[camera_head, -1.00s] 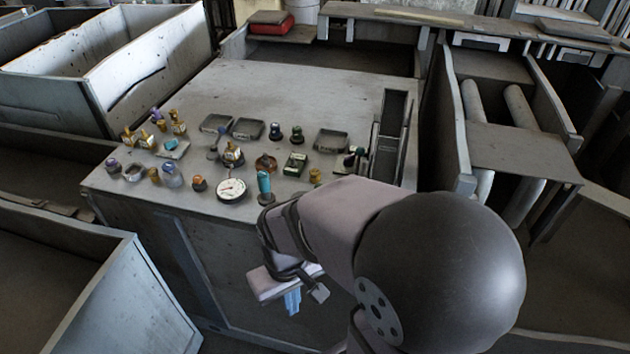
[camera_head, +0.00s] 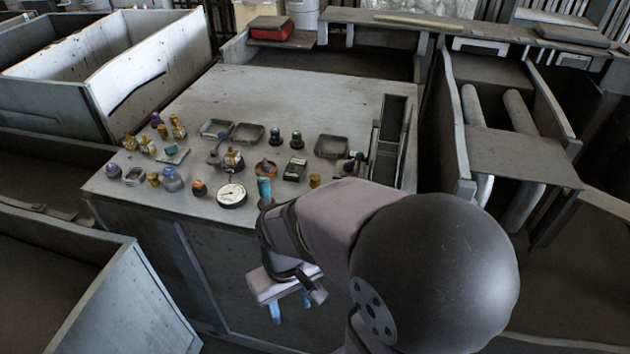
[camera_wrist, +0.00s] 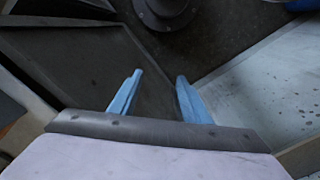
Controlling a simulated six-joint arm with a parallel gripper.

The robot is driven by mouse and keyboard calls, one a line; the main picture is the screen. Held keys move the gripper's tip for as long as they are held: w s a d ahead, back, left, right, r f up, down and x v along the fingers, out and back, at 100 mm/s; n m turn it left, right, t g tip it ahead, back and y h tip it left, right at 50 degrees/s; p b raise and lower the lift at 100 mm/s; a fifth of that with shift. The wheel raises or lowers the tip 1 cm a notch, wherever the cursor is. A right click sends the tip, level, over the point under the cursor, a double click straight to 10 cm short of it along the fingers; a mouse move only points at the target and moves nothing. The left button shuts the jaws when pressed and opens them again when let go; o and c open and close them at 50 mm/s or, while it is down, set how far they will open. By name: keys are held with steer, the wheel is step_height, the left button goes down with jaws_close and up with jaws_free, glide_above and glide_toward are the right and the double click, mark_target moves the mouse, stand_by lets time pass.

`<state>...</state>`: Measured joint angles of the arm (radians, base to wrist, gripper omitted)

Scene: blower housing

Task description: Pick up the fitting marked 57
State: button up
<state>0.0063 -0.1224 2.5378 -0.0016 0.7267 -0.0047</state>
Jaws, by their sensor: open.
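Several small fittings and parts stand on the grey bench top (camera_head: 300,92) in the head view. Brass fittings (camera_head: 178,127) and a purple-topped one (camera_head: 155,119) are at the left. Two dark green-capped fittings (camera_head: 297,139) are near the middle. The markings are too small to read, so I cannot tell which fitting bears 57. My gripper (camera_head: 290,309) is open and empty, hanging below and in front of the bench's front edge. Its two blue fingers (camera_wrist: 159,95) stand apart in the wrist view, with no fitting between them.
A white-faced gauge (camera_head: 232,195) and a teal-topped part (camera_head: 264,188) stand near the bench's front edge. Shallow trays (camera_head: 331,146) lie behind them. A tall dark holder (camera_head: 390,140) bounds the right side. The back of the bench top is clear.

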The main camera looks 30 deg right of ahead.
steer(key=shift+m, duration=0.9)
steer(key=w+d+r+p, duration=0.1)
steer(key=w+d+r, duration=0.1)
steer(key=w, duration=0.3)
steer(key=w+d+r+p, duration=0.2)
steer(key=w+r, duration=0.1)
steer(key=w, duration=0.2)
steer(key=w+d+r+p, duration=0.1)
steer(key=w+d+r, duration=0.2)
steer(key=w, duration=0.1)
steer(key=shift+w+p, duration=0.35)
steer(key=shift+w, duration=0.05)
steer(key=shift+m, duration=0.5)
steer(key=w+d+r, duration=0.1)
steer(key=w+d, duration=0.1)
steer(key=w+d+r+p, duration=0.1)
steer(key=w+d, duration=0.1)
steer(key=w+d+r+p, duration=0.1)
steer(key=w+d, duration=0.1)
steer(key=shift+w+d, duration=0.1)
steer(key=shift+w, duration=0.05)
steer(key=r+m+p, duration=0.1)
steer(key=r+p, duration=0.1)
steer(key=p, duration=0.1)
glide_above(315, 176)
steer(key=shift+d, duration=0.15)
steer(key=shift+f+p, duration=1.8)
steer(key=shift+f, duration=1.9)
steer(key=shift+c, duration=0.6)
jaws_close()
